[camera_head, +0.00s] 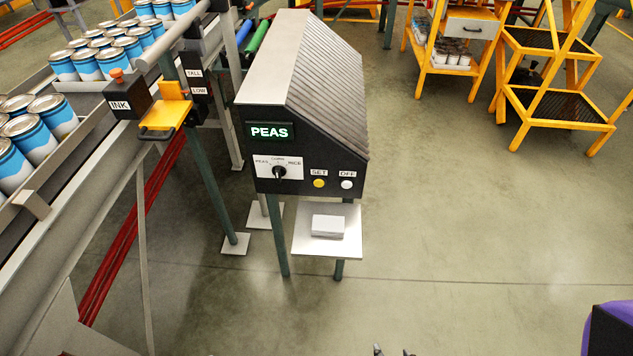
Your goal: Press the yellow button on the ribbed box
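The ribbed box (318,100) stands on green legs in the middle of the head view, with dark slats on its sloping side. Its black front has a lit display reading PEAS (270,131) and a selector knob (280,172) on a white plate. The round yellow button (319,183) sits under the SET label, left of a white button (347,184) under OFF. Nothing touches the yellow button. Two small dark fingertips, apparently of my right gripper (393,351), show apart at the bottom edge, well below the box. My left gripper is not in view.
A conveyor (70,190) with blue-and-white cans runs along the left, with an INK box (120,105) and a yellow bracket (165,115). A low white shelf (345,245) stands below the box. Yellow steps (555,95) stand back right.

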